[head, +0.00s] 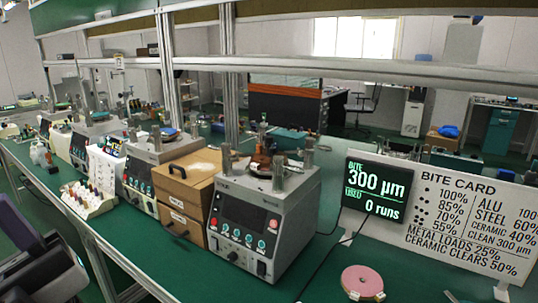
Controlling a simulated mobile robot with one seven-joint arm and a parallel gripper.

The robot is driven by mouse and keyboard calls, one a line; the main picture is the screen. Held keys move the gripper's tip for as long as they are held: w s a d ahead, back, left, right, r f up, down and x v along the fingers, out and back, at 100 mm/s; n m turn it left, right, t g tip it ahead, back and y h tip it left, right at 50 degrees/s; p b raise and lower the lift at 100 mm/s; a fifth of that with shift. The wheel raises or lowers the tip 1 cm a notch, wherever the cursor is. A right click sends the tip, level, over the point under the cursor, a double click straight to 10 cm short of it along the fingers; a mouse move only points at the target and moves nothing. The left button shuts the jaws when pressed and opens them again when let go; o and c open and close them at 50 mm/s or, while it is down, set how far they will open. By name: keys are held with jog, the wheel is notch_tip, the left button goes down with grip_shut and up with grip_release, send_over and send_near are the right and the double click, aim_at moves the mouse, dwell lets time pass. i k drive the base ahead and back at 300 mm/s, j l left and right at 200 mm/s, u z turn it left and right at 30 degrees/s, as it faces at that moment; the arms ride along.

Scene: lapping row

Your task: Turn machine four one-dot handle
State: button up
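Several grey lapping machines stand in a row on the green bench. The nearest machine (262,218) has a dark screen, coloured buttons and a black knob on its front, with metal posts and a round plate (265,167) on top. A second machine (160,168) stands behind it to the left, and a third (92,137) farther back. I cannot tell which is machine four; no number or one-dot handle mark is legible. My gripper is not in view.
A wooden drawer box (190,185) fills the gap between the two nearest machines. A display (378,187) reads 300 µm, 0 runs, beside a bite card (470,215). A pink disc (362,281) lies in front on otherwise mostly clear bench. A white rack (88,200) stands left.

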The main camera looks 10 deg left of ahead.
aim_at(225, 149)
jog(key=i+j+u, duration=0.75)
